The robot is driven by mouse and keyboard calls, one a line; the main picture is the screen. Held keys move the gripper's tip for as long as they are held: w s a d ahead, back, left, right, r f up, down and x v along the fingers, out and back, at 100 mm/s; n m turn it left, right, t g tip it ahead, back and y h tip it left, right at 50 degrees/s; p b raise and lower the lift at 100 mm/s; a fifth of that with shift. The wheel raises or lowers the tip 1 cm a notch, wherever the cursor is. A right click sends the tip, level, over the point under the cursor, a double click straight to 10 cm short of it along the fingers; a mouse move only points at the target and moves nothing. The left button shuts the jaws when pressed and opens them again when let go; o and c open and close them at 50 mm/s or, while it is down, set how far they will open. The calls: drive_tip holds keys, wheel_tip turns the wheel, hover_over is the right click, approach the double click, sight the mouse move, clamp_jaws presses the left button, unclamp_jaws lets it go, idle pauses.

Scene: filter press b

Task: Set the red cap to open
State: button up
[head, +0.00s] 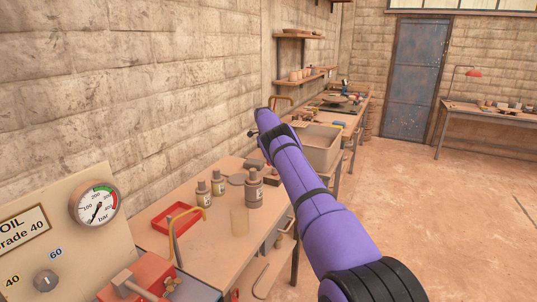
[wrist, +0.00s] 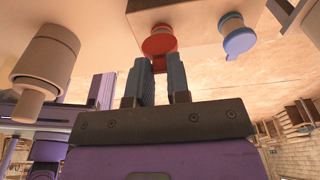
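In the wrist view the red cap (wrist: 159,42) is at the top centre, round, on the underside of a pale block as the picture lies. A narrow red tab hangs from it between my fingertips. My gripper (wrist: 160,66) has its two dark fingers close together, one on each side of this tab. The tab fills the narrow gap, and the fingers appear to touch it. The fingertips hide part of the tab. In the head view my purple arm reaches away over the bench; the cap and fingertips cannot be made out there.
A blue cap (wrist: 236,38) is right of the red one, and a pale cylinder (wrist: 45,62) is at the left. In the head view the workbench (head: 205,240) holds bottles (head: 218,184), a red tray (head: 176,219) and a gauge panel (head: 60,225). A grey bin (head: 320,150) stands beyond. Floor at right is clear.

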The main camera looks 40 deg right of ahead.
drive_tip(key=o, duration=0.4)
drive_tip(key=shift+f, duration=0.1)
drive_tip(key=shift+o, duration=0.2)
drive_tip(key=shift+r, duration=1.85)
drive_tip(key=s+a, duration=0.3)
drive_tip(key=s, duration=0.4)
drive_tip(key=s+a+r, duration=0.1)
drive_tip(key=s+a, duration=0.3)
drive_tip(key=s, duration=0.3)
drive_tip(key=shift+a+r, duration=0.15)
drive_tip(key=shift+a, duration=0.15)
